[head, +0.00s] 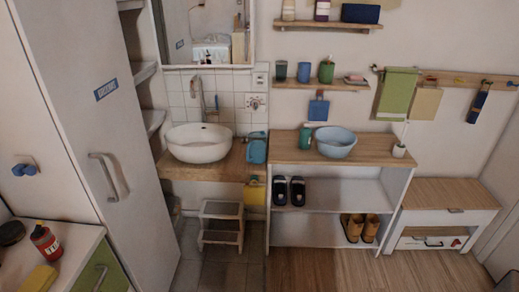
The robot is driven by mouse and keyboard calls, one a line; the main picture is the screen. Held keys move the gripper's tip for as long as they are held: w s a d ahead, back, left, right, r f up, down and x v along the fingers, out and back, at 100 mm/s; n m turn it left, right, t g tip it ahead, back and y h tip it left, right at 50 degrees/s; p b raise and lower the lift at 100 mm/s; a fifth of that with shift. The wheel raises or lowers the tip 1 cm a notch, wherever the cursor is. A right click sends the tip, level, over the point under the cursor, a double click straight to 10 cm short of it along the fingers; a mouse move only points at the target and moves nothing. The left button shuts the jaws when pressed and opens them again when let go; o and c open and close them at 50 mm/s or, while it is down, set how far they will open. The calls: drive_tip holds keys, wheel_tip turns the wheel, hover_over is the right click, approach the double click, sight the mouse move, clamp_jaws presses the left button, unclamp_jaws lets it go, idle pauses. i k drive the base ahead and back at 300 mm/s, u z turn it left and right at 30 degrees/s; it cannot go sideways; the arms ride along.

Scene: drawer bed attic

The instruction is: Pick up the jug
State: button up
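A teal jug (257,151) stands on the wooden counter (208,174) just right of the white basin (199,143). It appears upright, and its details are small. My gripper is not in view.
A shelf unit (326,185) right of the jug carries a blue bowl (335,143) and a green bottle (305,137) on top. A step stool (221,224) stands on the floor below the counter. A tall white cabinet (97,110) is at left. Floor (330,275) before the shelf unit is clear.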

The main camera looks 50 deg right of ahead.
sight(256, 148)
drive_tip(key=i, duration=0.85)
drive_tip(key=u, duration=0.05)
